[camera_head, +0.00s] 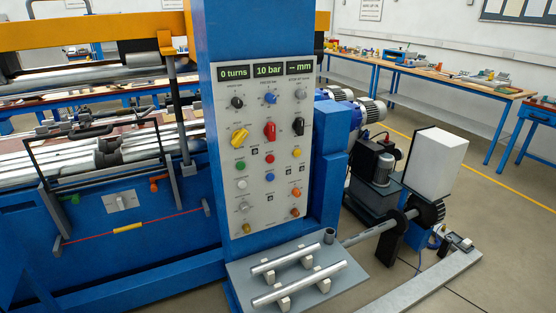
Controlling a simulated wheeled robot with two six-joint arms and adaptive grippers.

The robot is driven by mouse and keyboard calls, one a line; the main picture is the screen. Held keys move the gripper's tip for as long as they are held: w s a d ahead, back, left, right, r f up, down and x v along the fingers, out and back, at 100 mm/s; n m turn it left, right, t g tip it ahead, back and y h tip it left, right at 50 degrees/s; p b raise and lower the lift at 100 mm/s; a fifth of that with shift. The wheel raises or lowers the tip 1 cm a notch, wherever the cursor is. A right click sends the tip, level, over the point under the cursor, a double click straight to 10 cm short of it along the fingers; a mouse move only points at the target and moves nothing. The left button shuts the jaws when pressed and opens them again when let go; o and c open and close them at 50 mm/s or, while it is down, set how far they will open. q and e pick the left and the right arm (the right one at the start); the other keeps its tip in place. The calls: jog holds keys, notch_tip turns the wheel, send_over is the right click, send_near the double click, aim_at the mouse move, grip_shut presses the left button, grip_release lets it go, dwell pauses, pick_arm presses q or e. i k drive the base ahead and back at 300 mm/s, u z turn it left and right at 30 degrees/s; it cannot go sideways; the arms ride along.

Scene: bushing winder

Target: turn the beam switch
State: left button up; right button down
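A grey control panel (264,148) on the blue machine column carries several knobs and buttons. Its labels are too small to read, so I cannot tell which control is the beam switch. The top row has a black knob (237,102), a blue knob (270,97) and a grey knob (300,94). Below are a yellow selector (239,136), a red selector (270,130) and a black selector (298,126). A separate grey switch plate (121,201) is on the blue machine front at left, above a red line with a yellow piece (128,228). Neither gripper is in view.
A grey shelf with two metal rods (297,286) juts out below the panel. A shaft with a black gear (430,211) and a white block (436,160) stand at right. Workbenches (455,80) line the back wall.

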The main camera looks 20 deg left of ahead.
aim_at(239, 137)
jog(key=z, duration=0.5)
jog(key=i, duration=0.85)
jog(key=u, duration=0.35)
